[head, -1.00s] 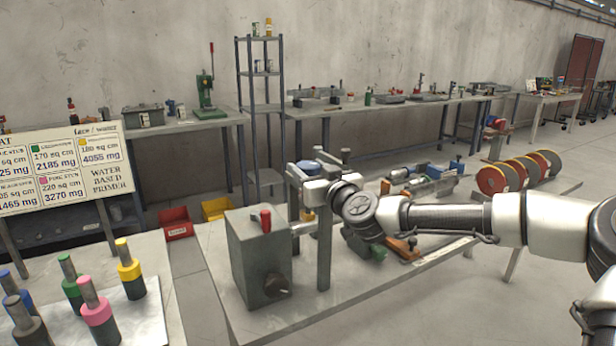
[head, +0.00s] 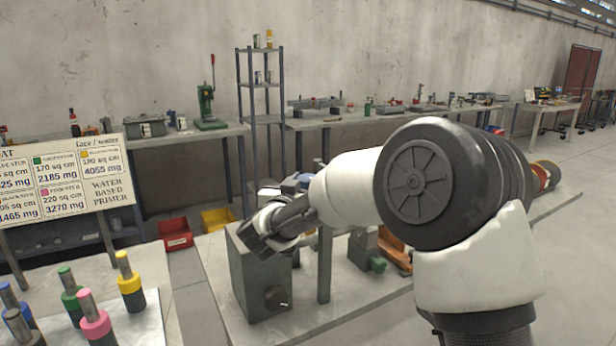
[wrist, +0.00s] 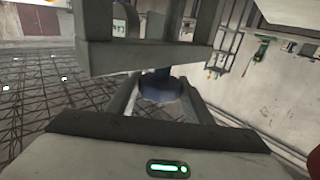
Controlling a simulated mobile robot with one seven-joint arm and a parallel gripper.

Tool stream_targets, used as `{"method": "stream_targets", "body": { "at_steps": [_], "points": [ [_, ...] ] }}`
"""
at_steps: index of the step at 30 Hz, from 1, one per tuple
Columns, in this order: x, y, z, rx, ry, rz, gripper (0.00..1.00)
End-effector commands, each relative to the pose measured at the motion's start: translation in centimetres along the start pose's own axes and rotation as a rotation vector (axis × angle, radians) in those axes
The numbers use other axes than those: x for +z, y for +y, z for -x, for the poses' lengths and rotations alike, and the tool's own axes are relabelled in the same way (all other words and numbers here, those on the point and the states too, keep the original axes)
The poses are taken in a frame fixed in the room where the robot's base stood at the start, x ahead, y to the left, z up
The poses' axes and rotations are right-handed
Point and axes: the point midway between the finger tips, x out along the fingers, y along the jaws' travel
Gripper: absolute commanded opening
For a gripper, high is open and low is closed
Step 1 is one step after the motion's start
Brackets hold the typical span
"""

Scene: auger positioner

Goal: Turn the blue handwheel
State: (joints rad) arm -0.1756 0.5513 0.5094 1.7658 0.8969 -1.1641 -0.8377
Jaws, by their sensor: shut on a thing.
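The blue handwheel (wrist: 158,92) shows in the wrist view as a dark blue round piece beneath a grey crossbar (wrist: 150,58). My gripper (wrist: 158,82) is shut on it, with one finger on each side. The fingers' exact contact with it is partly hidden by the crossbar. In the head view a small blue part (head: 303,178) shows behind my arm, near the top of the positioner. My arm covers most of the fixture there, and my fingertips cannot be made out.
A grey-green gearbox block (head: 258,275) and an upright post (head: 324,268) stand on the bench close to my arm. Several coloured cylinders stand on a plate (head: 150,325) at left. A sign board (head: 60,180) stands behind them. Red (head: 175,238) and yellow (head: 217,220) bins lie beyond.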

Motion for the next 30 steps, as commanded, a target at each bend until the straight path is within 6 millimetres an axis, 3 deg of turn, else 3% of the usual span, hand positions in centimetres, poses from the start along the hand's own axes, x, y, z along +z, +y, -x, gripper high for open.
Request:
{"method": "stream_targets", "body": {
  "at_steps": [12, 27, 28, 30],
  "points": [
    [0.12, -0.01, -0.08, 0.163, -0.004, 0.002, 0.24],
    [0.32, 0.1, -0.13, 0.18, -0.005, 0.001, 0.24],
    [0.32, 0.1, -0.13, 0.18, -0.005, 0.001, 0.5],
    [0.31, 0.1, -0.13, 0.18, -0.005, 0.001, 0.61]
  ]
}}
